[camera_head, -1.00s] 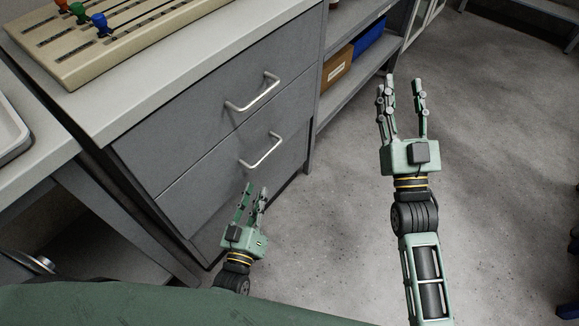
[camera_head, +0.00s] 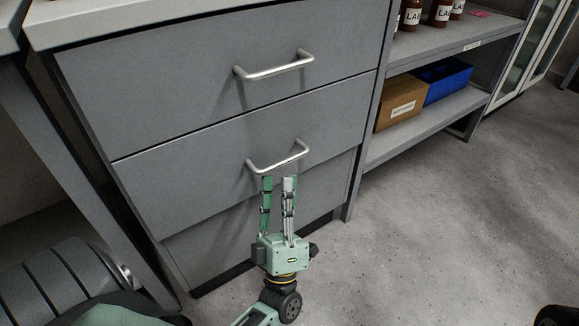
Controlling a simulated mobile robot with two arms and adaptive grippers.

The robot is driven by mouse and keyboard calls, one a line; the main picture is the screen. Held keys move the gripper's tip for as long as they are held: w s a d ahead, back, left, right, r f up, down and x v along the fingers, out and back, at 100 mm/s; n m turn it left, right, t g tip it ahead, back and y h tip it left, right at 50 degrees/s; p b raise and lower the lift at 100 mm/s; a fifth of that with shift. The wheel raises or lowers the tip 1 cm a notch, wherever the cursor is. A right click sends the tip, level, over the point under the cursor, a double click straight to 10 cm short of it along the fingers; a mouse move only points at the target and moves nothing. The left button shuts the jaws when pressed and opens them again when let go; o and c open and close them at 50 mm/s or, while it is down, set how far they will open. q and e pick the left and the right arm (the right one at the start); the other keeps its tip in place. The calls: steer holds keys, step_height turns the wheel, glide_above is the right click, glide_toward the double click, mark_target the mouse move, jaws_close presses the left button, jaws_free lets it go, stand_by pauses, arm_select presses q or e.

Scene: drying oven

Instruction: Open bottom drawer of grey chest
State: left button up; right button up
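The grey chest (camera_head: 145,85) stands with its front towards me. Its upper drawer (camera_head: 180,75) has a silver bar handle (camera_head: 273,67). The bottom drawer (camera_head: 190,185) below it has a similar handle (camera_head: 279,160). Both drawers look closed. My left gripper (camera_head: 278,182) points up in the picture at the bottom drawer's handle. Its two fingers are apart, with nothing between them, and their tips appear just under the bar. I cannot tell whether they touch it. My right gripper is out of view.
Right of the chest, an open shelf unit (camera_head: 445,45) holds a cardboard box (camera_head: 400,103), a blue bin (camera_head: 445,78) and brown labelled bottles (camera_head: 439,13). The grey floor (camera_head: 450,230) in front is clear. A table leg (camera_head: 80,175) stands left of the chest.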

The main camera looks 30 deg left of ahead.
mark_target(284, 160)
arm_select(q)
steer(key=b+x, duration=0.1)
steer(key=x, duration=0.5)
steer(key=shift+f, duration=0.1)
steer(key=shift+c, duration=0.6)
jaws_close()
